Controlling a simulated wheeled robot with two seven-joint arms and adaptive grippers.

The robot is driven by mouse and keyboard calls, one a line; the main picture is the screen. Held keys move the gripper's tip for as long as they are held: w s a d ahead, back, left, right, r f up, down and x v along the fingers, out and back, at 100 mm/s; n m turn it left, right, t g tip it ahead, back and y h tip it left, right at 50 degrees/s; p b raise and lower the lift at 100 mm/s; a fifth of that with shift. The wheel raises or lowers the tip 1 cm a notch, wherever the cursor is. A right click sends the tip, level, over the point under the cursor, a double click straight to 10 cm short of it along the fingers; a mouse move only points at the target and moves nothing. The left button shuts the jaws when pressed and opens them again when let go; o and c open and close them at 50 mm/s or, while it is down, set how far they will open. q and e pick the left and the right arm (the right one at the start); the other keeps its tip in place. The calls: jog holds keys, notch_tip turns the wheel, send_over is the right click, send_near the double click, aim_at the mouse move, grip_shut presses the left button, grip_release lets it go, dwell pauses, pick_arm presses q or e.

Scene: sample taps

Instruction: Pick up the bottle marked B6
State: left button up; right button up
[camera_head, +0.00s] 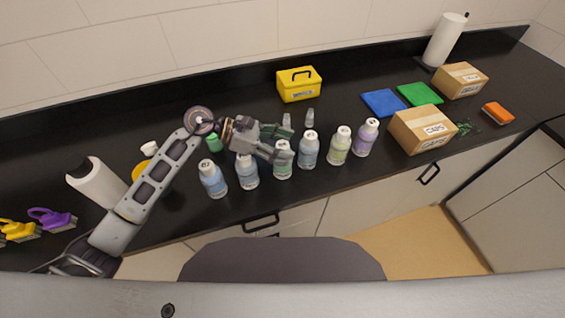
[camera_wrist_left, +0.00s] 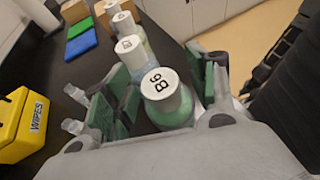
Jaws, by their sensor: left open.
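The bottle marked B6 (camera_wrist_left: 172,112) has a white cap with black lettering and stands upright between the two green-padded fingers of my left gripper in the left wrist view. In the head view the B6 bottle (camera_head: 282,172) is the third from the left in the front row, with greenish contents, and the gripper partly covers its top. My left gripper (camera_head: 283,145) is open, with a finger on either side of the bottle; I cannot tell whether either touches it. My right gripper is not in view.
Similar bottles stand close on both sides: a blue one (camera_head: 247,173) to the left and another blue one (camera_head: 309,153) to the right. Small clear bottles and a yellow wipes box (camera_head: 299,84) are behind. Cardboard boxes (camera_head: 421,130) stand right. The counter's front edge is near.

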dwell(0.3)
pick_arm(q)
grip_shut()
dwell(0.3)
